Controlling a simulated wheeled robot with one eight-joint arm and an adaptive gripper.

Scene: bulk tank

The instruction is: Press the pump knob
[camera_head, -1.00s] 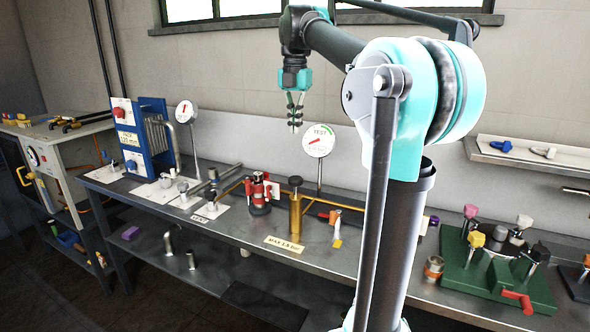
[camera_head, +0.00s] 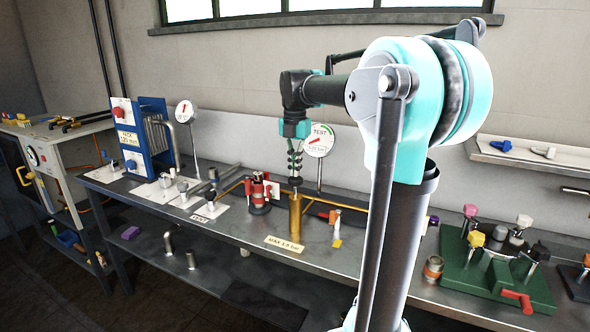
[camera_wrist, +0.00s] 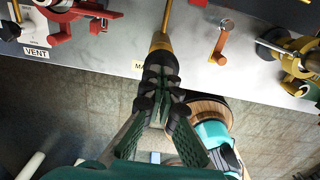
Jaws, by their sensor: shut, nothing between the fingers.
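The pump is an upright brass cylinder (camera_head: 295,218) on the bench, with a dark knob (camera_head: 295,181) on top. My gripper (camera_head: 295,175) points straight down, its closed fingertips right at the knob. I cannot tell whether they touch it or stop just above. In the wrist view, my shut, empty fingers (camera_wrist: 160,62) hide the knob, and a bit of the brass pump (camera_wrist: 160,42) shows past the tips. The round TEST gauge (camera_head: 319,140) stands behind the pump, its red needle toward the lower left. A "MAX 1.5 bar" label (camera_head: 284,244) lies in front.
A red valve (camera_head: 258,193) stands close left of the pump, and a small orange-handled valve (camera_head: 336,222) close right. A yellow pipe (camera_head: 232,188) runs behind. A green block with knobs (camera_head: 495,272) is at the right. The space above the pump is free apart from my arm.

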